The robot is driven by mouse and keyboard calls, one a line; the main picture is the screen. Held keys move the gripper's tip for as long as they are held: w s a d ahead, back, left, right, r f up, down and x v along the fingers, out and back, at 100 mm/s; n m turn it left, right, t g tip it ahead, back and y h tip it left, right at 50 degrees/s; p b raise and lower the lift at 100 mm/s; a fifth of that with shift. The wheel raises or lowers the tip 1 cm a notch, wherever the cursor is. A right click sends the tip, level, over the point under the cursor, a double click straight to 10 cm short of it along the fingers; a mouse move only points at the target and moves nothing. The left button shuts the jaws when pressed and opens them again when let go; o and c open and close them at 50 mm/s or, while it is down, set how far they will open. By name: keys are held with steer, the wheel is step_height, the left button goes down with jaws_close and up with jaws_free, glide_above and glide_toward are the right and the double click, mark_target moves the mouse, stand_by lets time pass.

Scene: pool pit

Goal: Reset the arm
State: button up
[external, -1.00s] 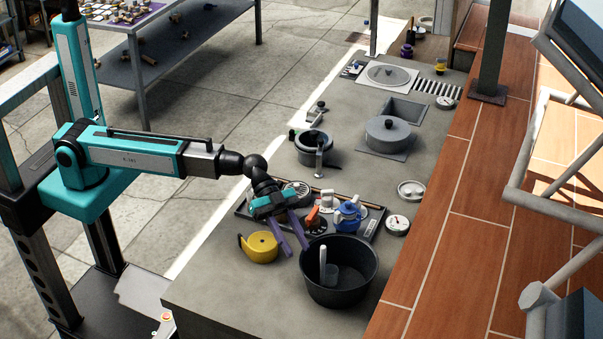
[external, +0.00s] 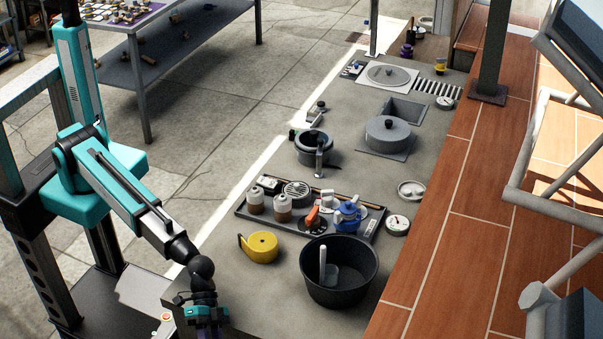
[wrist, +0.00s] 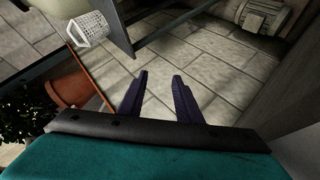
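My gripper (external: 207,330) is at the bottom of the external view, at the near left corner of the grey counter (external: 235,290). The arm bends down and toward the camera from its teal column. In the wrist view my gripper (wrist: 160,85) shows two dark purple fingers spread apart, with nothing between them and paved floor beyond. In the external view the fingertips are cut off by the picture's lower edge.
The wrist view shows a white basket (wrist: 90,28) and a terracotta pot (wrist: 70,82).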

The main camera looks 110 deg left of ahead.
steer(key=s+d+f+n+g, duration=0.2)
steer(key=s+d+f+g, duration=0.1)
steer(key=s+d+f, duration=1)
steer(key=s+a+f+m+g+p, duration=0.1)
steer(key=s+a+f+g, duration=0.2)
steer(key=s, duration=0.6)
steer(key=s+a+f+m+g+p, duration=0.1)
steer(key=s+f+g, duration=0.35)
steer(key=s, duration=0.45)
steer(key=s+a+f+m+g+p, duration=0.1)
steer(key=s+a+f+m+g, duration=0.2)
steer(key=s, duration=0.6)
steer(key=s+a+f+n+y, duration=0.1)
steer(key=a+f+y, duration=0.2)
steer(key=a, duration=1.1)
steer(key=s+a+f+n+t+y, duration=0.1)
steer(key=s+a+f+y, duration=0.1)
steer(key=a, duration=1.3)
steer(key=s+a+f+n+y+p, duration=0.1)
steer(key=a+f+y, duration=0.3)
steer(key=a, duration=1)
steer(key=shift+s+a+f+t+y, duration=0.15)
steer(key=shift+s+f+t+y, duration=0.15)
steer(key=shift+f+t, duration=0.1)
